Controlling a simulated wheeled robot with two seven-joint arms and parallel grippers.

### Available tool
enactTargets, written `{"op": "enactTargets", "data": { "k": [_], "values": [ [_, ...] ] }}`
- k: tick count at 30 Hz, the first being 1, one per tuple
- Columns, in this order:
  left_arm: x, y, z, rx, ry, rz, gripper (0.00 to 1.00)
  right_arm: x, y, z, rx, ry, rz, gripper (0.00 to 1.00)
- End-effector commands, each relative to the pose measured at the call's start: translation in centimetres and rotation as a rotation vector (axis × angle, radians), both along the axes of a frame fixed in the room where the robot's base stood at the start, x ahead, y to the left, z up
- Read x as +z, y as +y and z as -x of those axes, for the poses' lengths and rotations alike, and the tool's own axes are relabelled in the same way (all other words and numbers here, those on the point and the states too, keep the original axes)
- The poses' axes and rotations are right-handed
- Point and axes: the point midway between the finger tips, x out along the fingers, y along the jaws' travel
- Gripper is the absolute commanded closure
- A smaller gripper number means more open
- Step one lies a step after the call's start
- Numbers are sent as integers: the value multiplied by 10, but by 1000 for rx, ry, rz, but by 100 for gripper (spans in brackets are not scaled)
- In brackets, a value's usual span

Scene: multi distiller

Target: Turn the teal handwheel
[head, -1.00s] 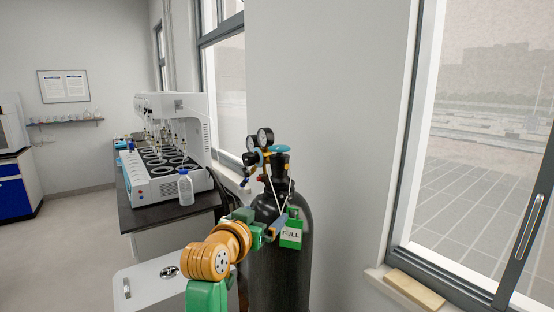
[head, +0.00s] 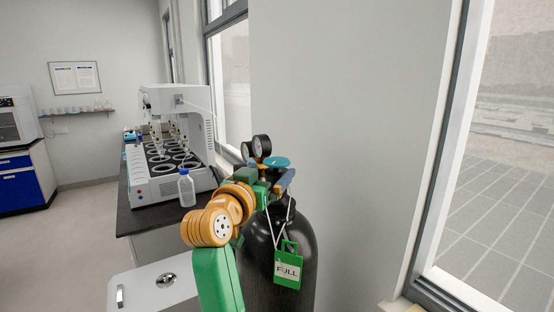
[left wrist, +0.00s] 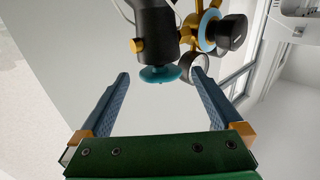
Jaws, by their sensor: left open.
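The teal handwheel (head: 278,162) is a small flat disc on top of the valve and gauges of the black gas cylinder (head: 278,235). In the left wrist view the handwheel (left wrist: 160,75) shows between the fingertips, with a gap on both sides. My left gripper (head: 270,174) is open and empty at the valve's height, its blue fingers close to the wheel. In the left wrist view the gripper (left wrist: 160,72) has its fingers spread wide. I cannot tell how far beyond the tips the wheel lies. My right gripper is out of view.
Two round gauges (head: 262,146) sit beside the handwheel. A green "FULL" tag (head: 288,268) hangs from the cylinder by a white cord. A bench (head: 140,218) with a white distiller (head: 187,118) and a bottle (head: 186,190) stands left. A wall and window are right.

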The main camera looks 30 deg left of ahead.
Motion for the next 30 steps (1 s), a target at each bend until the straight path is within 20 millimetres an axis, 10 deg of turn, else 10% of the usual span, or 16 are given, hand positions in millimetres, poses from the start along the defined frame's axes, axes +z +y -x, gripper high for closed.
{"op": "enactTargets", "data": {
  "k": [14,22,30],
  "values": [
    [0,3,-33,0,-1,0,0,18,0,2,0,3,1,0],
    [0,4,-32,0,-1,0,73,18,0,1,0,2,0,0],
    [0,5,-32,-35,-1,-2,75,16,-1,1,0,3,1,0]
  ]
}}
